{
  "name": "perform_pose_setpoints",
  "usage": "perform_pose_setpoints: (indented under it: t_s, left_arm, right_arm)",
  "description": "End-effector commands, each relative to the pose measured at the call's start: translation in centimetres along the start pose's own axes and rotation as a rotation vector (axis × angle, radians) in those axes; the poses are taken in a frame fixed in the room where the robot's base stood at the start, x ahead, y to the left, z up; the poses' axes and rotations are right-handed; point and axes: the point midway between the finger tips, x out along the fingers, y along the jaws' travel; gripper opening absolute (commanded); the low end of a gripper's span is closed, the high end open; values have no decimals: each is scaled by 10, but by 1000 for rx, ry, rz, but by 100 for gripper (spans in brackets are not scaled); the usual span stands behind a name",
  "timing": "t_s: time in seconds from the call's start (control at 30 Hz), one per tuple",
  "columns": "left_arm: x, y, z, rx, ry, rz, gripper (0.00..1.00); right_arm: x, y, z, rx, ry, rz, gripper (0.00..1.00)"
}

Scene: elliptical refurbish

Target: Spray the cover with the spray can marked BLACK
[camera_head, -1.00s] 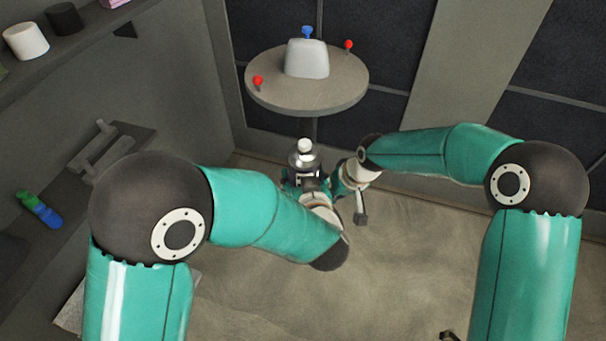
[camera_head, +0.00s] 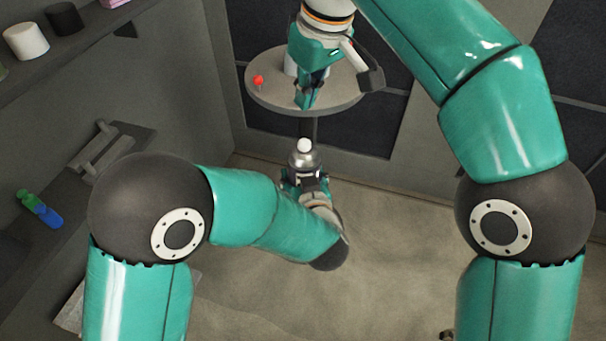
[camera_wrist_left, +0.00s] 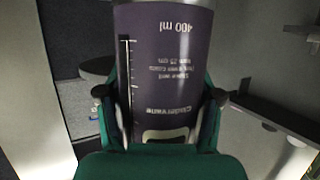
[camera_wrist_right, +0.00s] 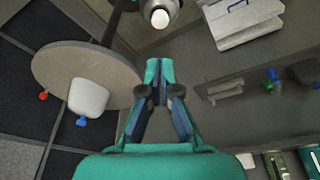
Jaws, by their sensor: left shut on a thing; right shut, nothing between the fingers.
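A spray can (camera_head: 304,160) with a metal top and white nozzle stands upright in my left gripper (camera_head: 306,182), in front of the round table. In the left wrist view the fingers are shut around the can's dark body (camera_wrist_left: 172,80); its label shows "400 ml", and I cannot read a colour name. The pale rounded cover (camera_wrist_right: 88,97) sits on the round table (camera_head: 268,97); in the head view it is mostly hidden behind my right arm. My right gripper (camera_head: 305,100) is shut and empty, pointing down over the table's front part. The can's nozzle also shows in the right wrist view (camera_wrist_right: 160,18).
A red knob (camera_head: 258,80) stands on the table's left; a blue piece (camera_wrist_right: 81,122) is by the cover. Left shelves hold a white cylinder (camera_head: 26,41), a dark cylinder (camera_head: 64,18) and green and blue items (camera_head: 42,211).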

Motion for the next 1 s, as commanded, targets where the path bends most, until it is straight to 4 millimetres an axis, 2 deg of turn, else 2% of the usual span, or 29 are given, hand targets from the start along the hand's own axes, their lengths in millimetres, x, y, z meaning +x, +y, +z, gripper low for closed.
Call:
perform_pose_setpoints:
  t_s: [0.17, 0.6, 1.0]
  left_arm:
    - [0, 0, -1, -1, 3, 0, 24]
    - [0, 1, -1, -1, 3, 2, 24]
    - [0, 1, -1, -1, 3, 2, 24]
  right_arm:
    - [11, 0, 4, -2, -5, -1, 0]
    - [55, 0, 15, 1, -3, -1, 0]
    - [61, 0, 17, 1, -1, -1, 0]
